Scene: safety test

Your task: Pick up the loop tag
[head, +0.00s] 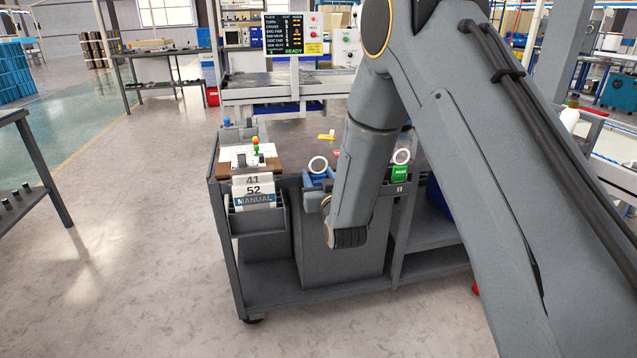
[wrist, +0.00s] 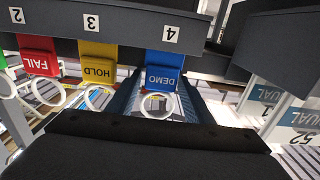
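Several coloured tags with white loops hang in a row on a dark rail. In the wrist view, a blue DEMO tag (wrist: 164,72) under number 4 is nearest the centre, with its white ring (wrist: 157,104) towards me. My gripper (wrist: 159,92) shows as two dark blue fingers spread on either side of this ring; it looks open, and I see no contact. A yellow HOLD tag (wrist: 98,66) and a red FAIL tag (wrist: 39,57) hang to the left. In the head view, a blue tag (head: 318,180) with a white ring shows beside my arm, which hides most of the gripper.
In the head view, a green tag (head: 400,173) with a white ring hangs right of my arm. A MANUAL booklet (head: 253,190) stands in a holder on the left of the cart (head: 290,133). A yellow item (head: 326,137) lies on the cart top.

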